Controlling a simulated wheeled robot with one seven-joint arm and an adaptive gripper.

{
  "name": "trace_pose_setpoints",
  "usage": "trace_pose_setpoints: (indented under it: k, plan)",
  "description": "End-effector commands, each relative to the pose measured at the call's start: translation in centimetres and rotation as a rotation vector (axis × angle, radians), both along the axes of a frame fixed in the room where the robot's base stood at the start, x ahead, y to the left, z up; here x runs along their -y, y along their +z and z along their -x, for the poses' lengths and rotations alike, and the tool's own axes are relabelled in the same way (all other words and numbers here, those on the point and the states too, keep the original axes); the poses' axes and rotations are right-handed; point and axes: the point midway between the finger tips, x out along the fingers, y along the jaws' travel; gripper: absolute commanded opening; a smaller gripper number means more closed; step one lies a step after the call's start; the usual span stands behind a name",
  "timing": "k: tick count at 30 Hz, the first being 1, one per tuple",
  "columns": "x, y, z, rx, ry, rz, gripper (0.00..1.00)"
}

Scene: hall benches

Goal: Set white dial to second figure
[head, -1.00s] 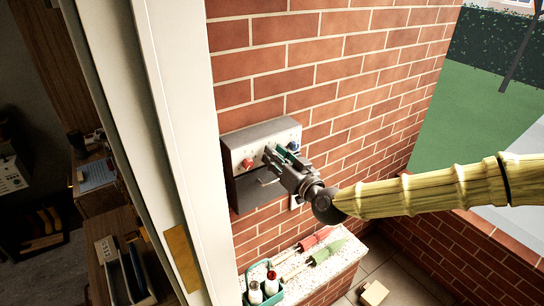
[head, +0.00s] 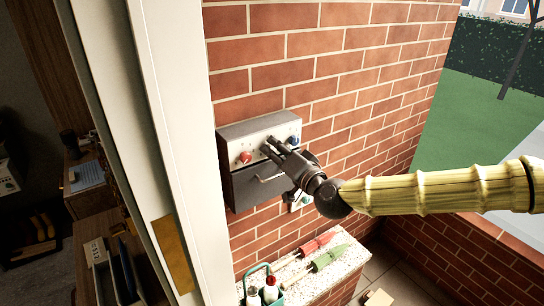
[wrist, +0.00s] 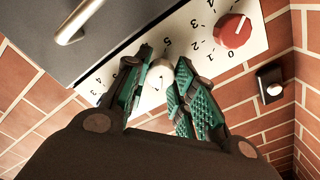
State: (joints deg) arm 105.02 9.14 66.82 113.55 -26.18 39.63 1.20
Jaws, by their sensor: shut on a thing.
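The white dial (wrist: 160,75) is a small pale knob on the panel of a grey wall box. In the wrist view it sits between the two green-padded fingers of my gripper (wrist: 164,65), which is shut on it. Printed figures ring the dial, but the fingers cover part of the ring. I cannot tell which figure the dial points to. In the head view my gripper (head: 268,147) reaches the middle of the panel (head: 260,135) from the right and hides the white dial.
A red dial (head: 245,158) is left of my gripper and a blue dial (head: 294,141) right of it. Below the panel is a dark front with a metal handle (head: 270,177). A ledge (head: 322,275) below holds red and green tools and a teal caddy. A white post stands left.

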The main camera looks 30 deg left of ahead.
Motion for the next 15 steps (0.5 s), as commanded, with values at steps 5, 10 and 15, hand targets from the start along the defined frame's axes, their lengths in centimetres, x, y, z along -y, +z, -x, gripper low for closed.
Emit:
trace_pose_setpoints:
  k: [5, 10, 15]
  plan:
    - [-0.1, -0.13, 0.22, -0.083, 0.004, -0.035, 0.02]
    - [-0.1, -0.08, 0.23, -0.131, 0.004, -0.054, 0.02]
    - [-0.12, -0.01, 0.25, -0.152, 0.005, -0.063, 0.02]
